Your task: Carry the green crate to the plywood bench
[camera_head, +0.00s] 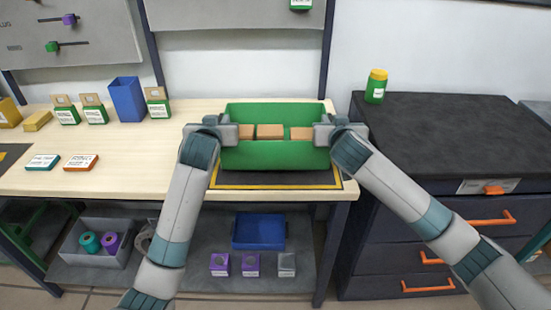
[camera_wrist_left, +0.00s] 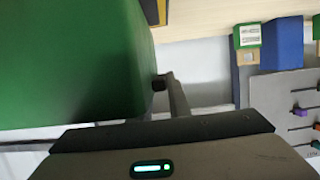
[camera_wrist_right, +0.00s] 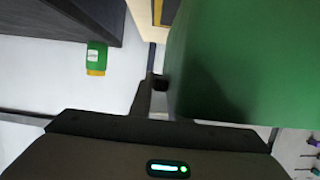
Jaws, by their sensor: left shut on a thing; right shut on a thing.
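The green crate (camera_head: 272,157) is upright over the right end of the plywood bench (camera_head: 135,150), with several tan blocks (camera_head: 270,131) inside. It is above a black mat with a yellow border (camera_head: 275,180); I cannot tell whether its base touches the mat. My left gripper (camera_head: 236,132) is shut on the crate's left end. My right gripper (camera_head: 323,134) is shut on its right end. The crate's green wall fills much of the left wrist view (camera_wrist_left: 70,65) and of the right wrist view (camera_wrist_right: 240,60). The fingertips are partly hidden.
A blue bin (camera_head: 127,99) and several small green boxes (camera_head: 94,110) stand at the bench's back left. A teal box (camera_head: 43,162) and an orange box (camera_head: 81,162) lie near its front. A dark drawer cabinet (camera_head: 440,130) with a green jar (camera_head: 376,87) stands right.

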